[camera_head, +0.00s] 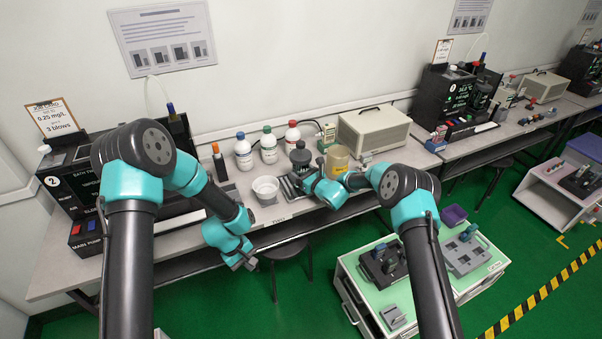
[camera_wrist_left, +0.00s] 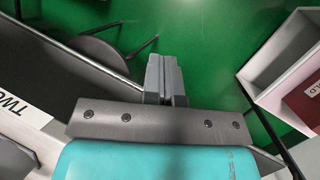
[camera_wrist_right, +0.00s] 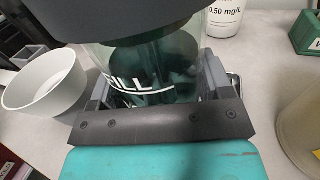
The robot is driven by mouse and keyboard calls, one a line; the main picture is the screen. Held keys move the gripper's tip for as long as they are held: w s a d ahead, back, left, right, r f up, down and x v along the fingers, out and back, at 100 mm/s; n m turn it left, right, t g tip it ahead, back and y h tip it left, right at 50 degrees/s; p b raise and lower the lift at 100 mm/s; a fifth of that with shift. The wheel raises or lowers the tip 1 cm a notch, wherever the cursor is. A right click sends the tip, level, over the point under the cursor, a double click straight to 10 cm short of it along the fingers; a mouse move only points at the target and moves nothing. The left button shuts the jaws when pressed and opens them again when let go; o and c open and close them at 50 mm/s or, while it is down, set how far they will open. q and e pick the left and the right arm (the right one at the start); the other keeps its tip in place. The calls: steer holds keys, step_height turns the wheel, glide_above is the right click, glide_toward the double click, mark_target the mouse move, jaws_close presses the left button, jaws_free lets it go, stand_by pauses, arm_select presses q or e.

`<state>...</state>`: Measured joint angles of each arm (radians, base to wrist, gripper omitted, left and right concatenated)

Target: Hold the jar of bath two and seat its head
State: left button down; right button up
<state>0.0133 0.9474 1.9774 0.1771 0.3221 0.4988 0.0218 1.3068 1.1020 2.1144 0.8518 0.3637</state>
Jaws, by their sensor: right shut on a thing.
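The clear jar (camera_wrist_right: 165,85) with a white FILL line stands between the fingers of my right gripper (camera_wrist_right: 160,95), which is shut on it. A dark head (camera_wrist_right: 110,15) covers the top of the jar, with a dark part inside the glass. I cannot tell whether the head is fully seated. In the head view the jar and its dark head (camera_head: 300,156) are on the bench, just left of my right gripper (camera_head: 306,181). My left gripper (camera_head: 245,263) is shut and empty, low in front of the bench; its fingers (camera_wrist_left: 165,80) show together over the green floor.
A white bowl (camera_head: 266,188) stands left of the jar. Several capped bottles (camera_head: 268,146) stand behind, with a tan tub (camera_head: 338,160) and beige box (camera_head: 373,131) to the right. The black bath unit (camera_head: 65,180) is at left. A stool (camera_head: 285,250) and green-topped cart (camera_head: 352,262) are in front.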

arm_select(q)
steer(key=w+d+r+n, duration=0.1)
steer(key=w+d+r, duration=0.45)
steer(key=w, duration=0.45)
steer(key=m+t+y, duration=0.3)
steer(key=m+t, duration=0.1)
steer(key=m, duration=0.9)
glide_toward(301, 142)
steer(key=f, duration=0.1)
steer(key=shift+d, duration=0.2)
steer(key=shift+f, duration=0.2)
steer(key=shift+x, duration=2.9)
steer(key=shift+w, duration=0.1)
